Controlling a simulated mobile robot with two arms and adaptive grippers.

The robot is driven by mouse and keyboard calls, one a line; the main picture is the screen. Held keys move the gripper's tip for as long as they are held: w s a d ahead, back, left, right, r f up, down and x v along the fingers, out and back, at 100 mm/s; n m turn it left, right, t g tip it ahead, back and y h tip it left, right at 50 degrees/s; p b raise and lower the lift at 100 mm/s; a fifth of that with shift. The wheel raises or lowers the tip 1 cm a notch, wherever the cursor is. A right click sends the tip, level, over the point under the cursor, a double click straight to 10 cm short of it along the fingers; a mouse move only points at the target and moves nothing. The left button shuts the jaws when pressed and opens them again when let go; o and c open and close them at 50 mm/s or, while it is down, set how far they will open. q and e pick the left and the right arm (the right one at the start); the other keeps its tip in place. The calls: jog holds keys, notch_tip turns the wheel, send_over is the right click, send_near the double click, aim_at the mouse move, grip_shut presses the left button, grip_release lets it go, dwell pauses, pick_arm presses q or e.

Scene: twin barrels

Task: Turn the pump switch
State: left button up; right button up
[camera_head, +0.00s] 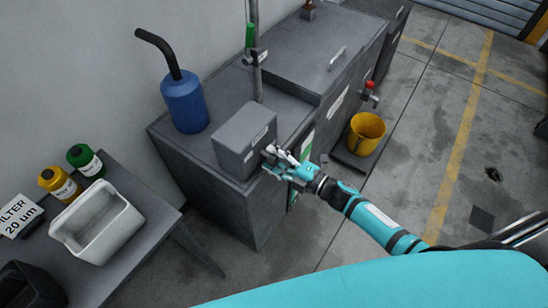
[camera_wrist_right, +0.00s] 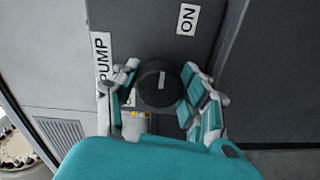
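The pump switch is a round black knob (camera_wrist_right: 158,84) with a pale marker line on the front of a grey control box (camera_head: 243,135). In the right wrist view a "PUMP" label (camera_wrist_right: 103,60) is at the left and an "ON" label (camera_wrist_right: 187,19) is above right. My right gripper (camera_wrist_right: 158,95) has its fingers on both sides of the knob. The right finger looks close to or touching it; firm contact on both sides cannot be told. In the head view my right gripper (camera_head: 274,157) is at the box's front and hides the knob. My left gripper is not in view.
A blue canister (camera_head: 185,103) stands behind the box on the grey cabinet (camera_head: 200,160). A yellow bucket (camera_head: 365,133) is right of my gripper, below a red-handled tap (camera_head: 370,88). A side table at left holds a white tub (camera_head: 98,222) and bottles.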

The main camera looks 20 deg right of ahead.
jog(key=o, duration=0.3)
jog(key=shift+o, duration=0.2)
jog(key=v, duration=1.2)
jog(key=shift+f, duration=0.15)
jog(key=s+d+f+m+g+h, duration=0.1)
jog(key=s+d+f+m+h, duration=0.2)
jog(key=f, duration=0.5)
jog(key=s+d+f+m+g+h, duration=0.1)
jog(key=s+d+f+m+h, duration=0.15)
jog(key=f+m, duration=0.4)
jog(key=s+d+f+m+g+h, duration=0.1)
jog(key=f+m+h, duration=0.2)
jog(key=f, duration=0.6)
jog(key=s+a+f+m+g, duration=0.1)
jog(key=s+f+m+g, duration=0.2)
jog(key=s, duration=0.6)
jog(key=s+a+f+m+g+h, duration=0.1)
jog(key=s+a+f+m+g, duration=0.1)
jog(key=s+f, duration=0.6)
jog(key=s+a+f+m+g+h, duration=0.1)
jog(key=s+a+f+m+g, duration=0.1)
jog(key=s+f, duration=0.4)
jog(key=s+m+g, duration=0.1)
jog(key=s+g, duration=0.1)
jog(key=s, duration=0.2)
jog(key=shift+s+m+g, duration=0.25)
jog(key=shift+m+g, duration=0.1)
jog(key=shift+g, duration=0.05)
